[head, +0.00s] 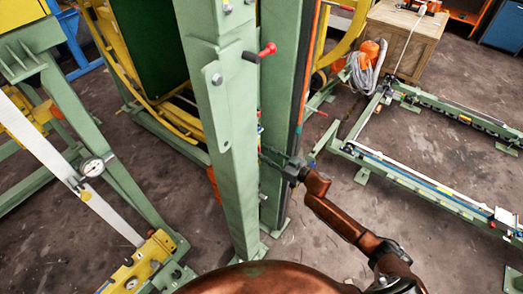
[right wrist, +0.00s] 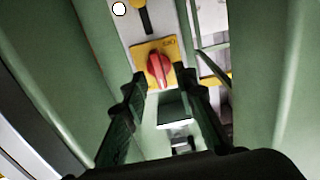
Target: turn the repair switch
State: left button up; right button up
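The repair switch is a red rotary knob (right wrist: 158,68) on a square yellow plate (right wrist: 142,50), in the upper middle of the right wrist view. The knob's grip stands roughly upright in that picture. My right gripper (right wrist: 161,80) is open, with one dark green finger on each side of the knob's lower part in the picture. I cannot tell whether either finger touches it. In the head view, my right gripper (head: 275,160) reaches in between the green posts, and the switch is hidden there. My left gripper is not in view.
A green post (head: 228,140) with a red-tipped lever (head: 265,50) stands close on the left of my right gripper. Another green post (head: 288,90) stands behind it. Green surfaces flank both sides in the wrist view. Low green rails (head: 430,185) lie on the floor at right.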

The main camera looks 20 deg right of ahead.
jog(key=shift+x, duration=0.95)
jog(key=shift+c, duration=0.2)
grip_shut()
